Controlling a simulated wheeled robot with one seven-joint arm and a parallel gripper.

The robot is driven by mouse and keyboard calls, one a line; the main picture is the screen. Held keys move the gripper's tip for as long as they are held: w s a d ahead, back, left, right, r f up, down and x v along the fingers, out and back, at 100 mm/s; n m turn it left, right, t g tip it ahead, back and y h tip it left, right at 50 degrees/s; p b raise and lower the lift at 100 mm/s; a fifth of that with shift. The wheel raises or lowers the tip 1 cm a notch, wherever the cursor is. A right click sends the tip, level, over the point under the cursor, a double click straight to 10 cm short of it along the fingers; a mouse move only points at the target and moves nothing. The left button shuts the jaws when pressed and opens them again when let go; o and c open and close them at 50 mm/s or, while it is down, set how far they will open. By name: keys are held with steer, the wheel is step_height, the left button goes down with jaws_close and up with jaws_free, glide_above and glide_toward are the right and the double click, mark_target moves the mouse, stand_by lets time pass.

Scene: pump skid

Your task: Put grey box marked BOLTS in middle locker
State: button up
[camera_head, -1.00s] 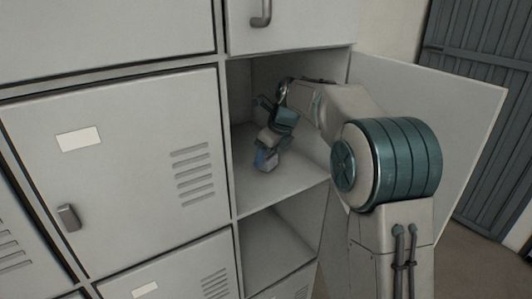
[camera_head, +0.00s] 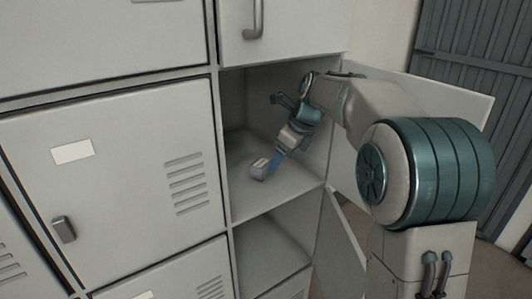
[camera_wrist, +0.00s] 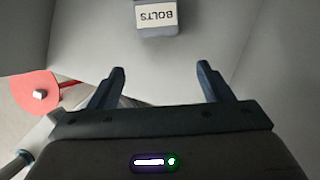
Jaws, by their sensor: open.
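The grey box marked BOLTS (camera_head: 260,169) sits on the floor of the open middle locker (camera_head: 244,203), near its front left. In the wrist view the box (camera_wrist: 156,17) is at the top edge, its label upside down and its far part cut off. My gripper (camera_wrist: 162,72) is open and empty, and the box lies beyond its fingertips with a gap between. In the head view my gripper (camera_head: 272,168) is inside the locker, just right of the box.
The middle locker's door (camera_head: 430,105) stands open to the right, behind my arm. An open compartment (camera_head: 265,250) lies below, its door (camera_head: 343,240) ajar. Closed lockers (camera_head: 115,175) are at the left. A red round thing (camera_wrist: 36,92) shows at the wrist view's left.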

steer(key=s+d, duration=0.1)
steer(key=d, duration=0.1)
steer(key=s+d, duration=0.2)
steer(key=shift+s+d, duration=0.1)
steer(key=shift+d, duration=0.25)
